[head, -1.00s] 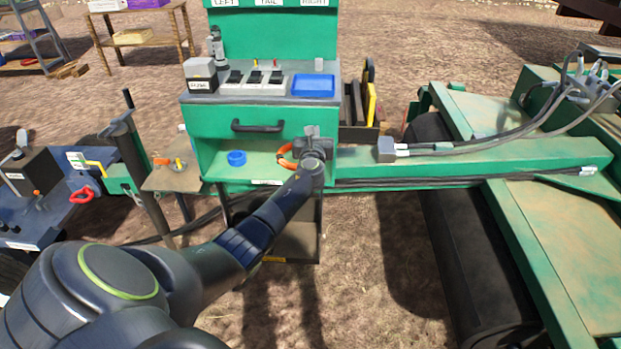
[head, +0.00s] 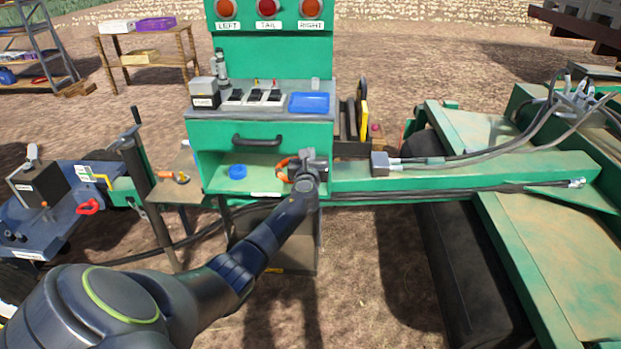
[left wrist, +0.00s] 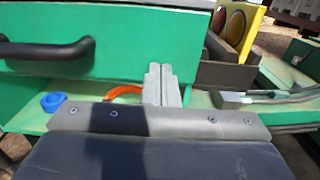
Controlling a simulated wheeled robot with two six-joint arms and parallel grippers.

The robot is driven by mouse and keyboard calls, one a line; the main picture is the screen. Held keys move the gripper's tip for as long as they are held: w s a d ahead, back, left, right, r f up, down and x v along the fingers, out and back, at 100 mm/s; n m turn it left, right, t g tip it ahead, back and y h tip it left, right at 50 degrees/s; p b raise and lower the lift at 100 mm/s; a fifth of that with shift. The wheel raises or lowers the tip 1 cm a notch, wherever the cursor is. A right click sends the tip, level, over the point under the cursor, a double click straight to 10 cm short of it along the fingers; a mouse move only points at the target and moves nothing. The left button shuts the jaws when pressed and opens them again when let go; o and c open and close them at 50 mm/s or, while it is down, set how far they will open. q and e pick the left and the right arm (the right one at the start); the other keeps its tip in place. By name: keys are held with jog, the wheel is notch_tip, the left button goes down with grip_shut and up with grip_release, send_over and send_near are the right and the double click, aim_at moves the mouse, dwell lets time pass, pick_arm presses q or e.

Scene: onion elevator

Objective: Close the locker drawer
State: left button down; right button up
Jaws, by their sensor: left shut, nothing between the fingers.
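A green locker cabinet stands ahead of me. Its drawer front (head: 220,140) carries a black handle (head: 258,141), and both show large at the left in the left wrist view (left wrist: 45,50). Below it is an open pale-green compartment (head: 262,180) with a blue ring (head: 237,171) and an orange ring (head: 284,170) inside. My left gripper (head: 310,157) is shut and empty at the compartment's right side, right of the handle. Its fingers (left wrist: 161,82) overlap the lower right of the front in the left wrist view; I cannot tell whether they touch. My right gripper is out of view.
Switches and a blue tray (head: 309,102) sit on the cabinet top. A green beam (head: 460,172) with cables runs right to a large machine. A post (head: 148,185) and a blue cart (head: 60,215) stand at left. A wooden table (head: 140,45) is behind.

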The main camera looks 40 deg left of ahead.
pick_arm(q)
jog(key=f+p+v, duration=0.1)
jog(key=v, duration=0.7)
jog(key=shift+a, duration=0.15)
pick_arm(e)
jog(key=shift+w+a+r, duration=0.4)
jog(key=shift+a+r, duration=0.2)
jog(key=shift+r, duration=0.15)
pick_arm(q)
jog(key=shift+s, duration=0.15)
